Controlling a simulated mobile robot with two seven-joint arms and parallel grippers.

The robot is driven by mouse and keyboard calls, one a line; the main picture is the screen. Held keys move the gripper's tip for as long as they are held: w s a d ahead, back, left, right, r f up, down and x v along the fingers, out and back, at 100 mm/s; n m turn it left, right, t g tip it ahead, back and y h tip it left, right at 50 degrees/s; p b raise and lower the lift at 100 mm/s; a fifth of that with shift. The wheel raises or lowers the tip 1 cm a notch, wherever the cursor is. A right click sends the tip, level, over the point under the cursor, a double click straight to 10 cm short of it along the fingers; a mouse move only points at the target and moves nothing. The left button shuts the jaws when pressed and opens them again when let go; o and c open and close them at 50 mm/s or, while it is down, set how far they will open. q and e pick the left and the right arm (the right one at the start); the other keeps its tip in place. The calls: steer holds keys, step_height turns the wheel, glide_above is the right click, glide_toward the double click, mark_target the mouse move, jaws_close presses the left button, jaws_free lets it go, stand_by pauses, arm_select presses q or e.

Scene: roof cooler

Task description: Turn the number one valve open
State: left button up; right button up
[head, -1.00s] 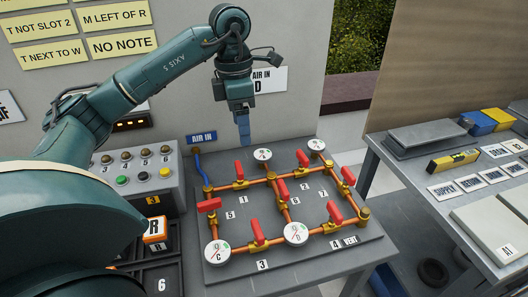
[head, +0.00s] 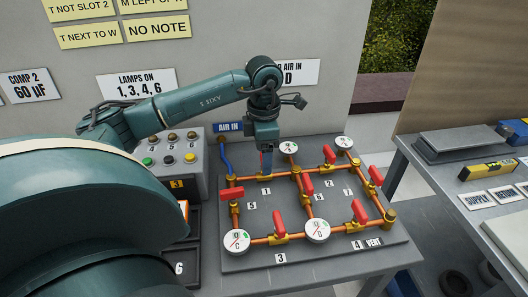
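The pipe board (head: 300,215) carries copper pipes, brass valves with red handles and round white gauges. The number one valve sits on the top left pipe, above the label 1 (head: 265,190). My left gripper (head: 266,165) points down right at this valve, with its fingers over the place of the red handle. The handle is mostly hidden by the gripper, so I cannot tell its angle or whether the fingers close on it. My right gripper is not in view.
Other red handles stand close by, at valve 5 (head: 231,194) and valve 2 (head: 329,154). A gauge (head: 288,147) is just right of my gripper. A blue air hose (head: 225,157) and a button box (head: 177,160) are to the left. A side bench (head: 450,195) stands at the right.

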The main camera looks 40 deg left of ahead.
arm_select(q)
steer(key=shift+f, duration=0.15)
steer(key=shift+c, duration=0.4)
steer(key=c, duration=0.9)
